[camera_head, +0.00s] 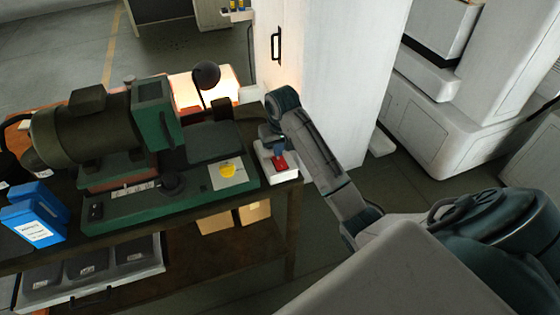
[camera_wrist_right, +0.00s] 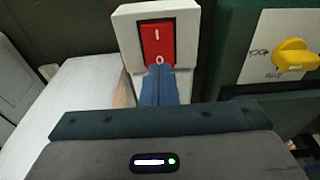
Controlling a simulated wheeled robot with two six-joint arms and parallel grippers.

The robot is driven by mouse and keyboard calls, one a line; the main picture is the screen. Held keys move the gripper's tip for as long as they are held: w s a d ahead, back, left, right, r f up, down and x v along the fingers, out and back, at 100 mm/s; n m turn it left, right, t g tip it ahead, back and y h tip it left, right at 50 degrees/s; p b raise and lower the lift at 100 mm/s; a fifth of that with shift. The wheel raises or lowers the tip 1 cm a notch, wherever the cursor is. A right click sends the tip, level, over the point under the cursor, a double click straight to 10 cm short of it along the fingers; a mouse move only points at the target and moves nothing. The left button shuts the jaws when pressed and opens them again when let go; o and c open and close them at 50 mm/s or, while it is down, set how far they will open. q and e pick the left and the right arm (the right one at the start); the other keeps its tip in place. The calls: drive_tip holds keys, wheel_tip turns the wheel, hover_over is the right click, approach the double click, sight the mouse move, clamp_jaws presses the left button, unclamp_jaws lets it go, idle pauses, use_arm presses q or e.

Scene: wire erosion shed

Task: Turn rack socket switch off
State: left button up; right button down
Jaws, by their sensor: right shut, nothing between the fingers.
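The rack socket switch is a red rocker (camera_wrist_right: 158,42) in a white housing (camera_wrist_right: 127,32), marked I at the top and O at the bottom. In the head view the red rocker (camera_head: 280,163) and its white socket box (camera_head: 287,176) sit at the right end of the bench. My right gripper (camera_wrist_right: 160,70) is shut and empty. Its blue fingertips are at the rocker's lower end, by the O mark, and hide part of it. I cannot tell whether they touch. In the head view the right gripper (camera_head: 277,150) is just above the rocker. My left gripper is not in view.
A green machine (camera_head: 150,200) with a yellow knob (camera_head: 228,170) stands left of the switch on the dark bench. A lamp (camera_head: 206,76) and blue boxes (camera_head: 35,218) are also there. A tall white cabinet (camera_head: 335,70) stands behind my right arm.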

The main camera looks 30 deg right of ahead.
drive_tip(key=shift+f, duration=0.7)
idle(0.5)
